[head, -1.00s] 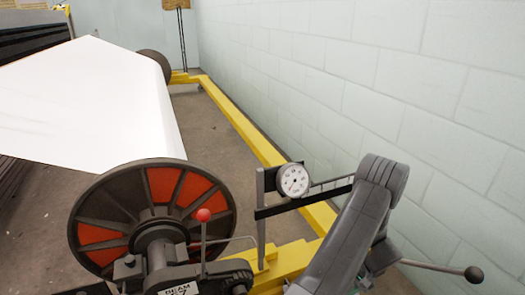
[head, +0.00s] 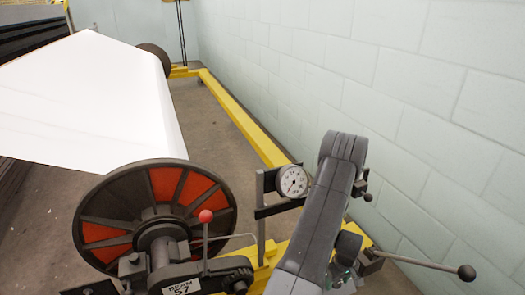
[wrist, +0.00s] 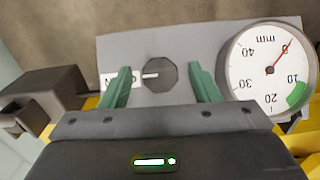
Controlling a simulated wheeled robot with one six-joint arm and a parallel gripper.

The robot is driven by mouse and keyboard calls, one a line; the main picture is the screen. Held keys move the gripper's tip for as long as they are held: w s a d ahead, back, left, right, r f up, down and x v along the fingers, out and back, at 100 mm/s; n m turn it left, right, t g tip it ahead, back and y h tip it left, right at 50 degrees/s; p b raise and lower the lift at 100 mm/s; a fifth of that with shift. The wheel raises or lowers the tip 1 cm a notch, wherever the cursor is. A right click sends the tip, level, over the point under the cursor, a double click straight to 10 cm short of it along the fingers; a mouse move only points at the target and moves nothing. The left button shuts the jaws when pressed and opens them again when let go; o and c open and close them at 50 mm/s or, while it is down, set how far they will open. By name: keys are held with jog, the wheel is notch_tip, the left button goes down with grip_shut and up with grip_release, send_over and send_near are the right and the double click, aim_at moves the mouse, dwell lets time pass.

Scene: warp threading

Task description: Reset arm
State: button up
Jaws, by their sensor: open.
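My gripper (wrist: 160,72) shows in the wrist view with two green fingers standing apart and nothing between them that they touch. Beyond the fingers, a dark octagonal knob (wrist: 160,73) with a white pointer sits on a grey plate (wrist: 200,42). A white round dial (wrist: 268,70) with a red needle and a green zone is to the right of the fingers; it appears upside down. In the head view my grey arm rises at lower middle, and the fingers cannot be made out there. The same dial (head: 292,181) stands just left of the arm.
A large beam wheel (head: 110,225) with orange panels and a red-knobbed lever (head: 206,217) stand to the left. White sheet (head: 90,100) runs behind it. A yellow rail (head: 245,125) follows the block wall (head: 400,90). A black-knobbed lever (head: 466,271) reaches right of my arm.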

jog(key=shift+a+f+n+t+h+b, duration=0.2)
jog(key=shift+n+h+b, duration=0.5)
jog(key=shift+b, duration=1.1)
jog(key=shift+d+n, duration=0.1)
jog(key=shift+n, duration=0.2)
jog(key=shift+r, duration=0.25)
